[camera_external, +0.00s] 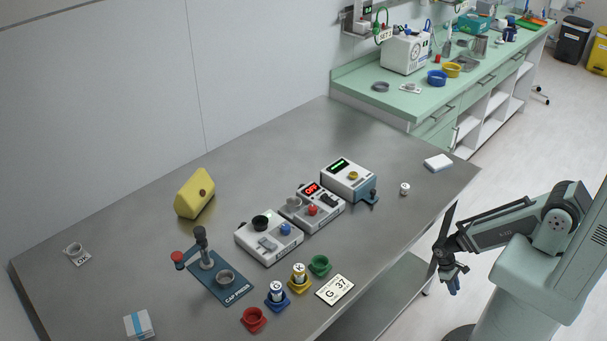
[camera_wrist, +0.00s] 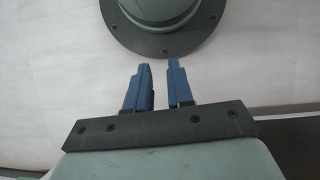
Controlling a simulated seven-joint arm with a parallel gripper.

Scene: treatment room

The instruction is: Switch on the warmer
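Several white units stand in a row mid-table. The middle unit (camera_external: 327,216) has a red display reading OFF, a red knob (camera_external: 312,210), a black switch-like part (camera_external: 328,199) and a grey cup-like well. The front unit (camera_external: 262,252) has a black well, a blue knob and a grey plate. The back unit (camera_external: 352,166) has a green-lit display and a yellow knob. I cannot read which is the warmer; the OFF display is on the middle one. My gripper (camera_external: 453,283) hangs off the table's right edge, away from the units. In the wrist view its blue fingers (camera_wrist: 160,70) are apart and empty.
A cap press (camera_external: 222,284), colored cups with small vials, a G 37 card (camera_external: 335,290) and a yellow wedge (camera_external: 195,194) share the table (camera_external: 130,240). A white block (camera_external: 438,162) and a small vial (camera_external: 405,188) lie near the right edge. A green counter stands behind.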

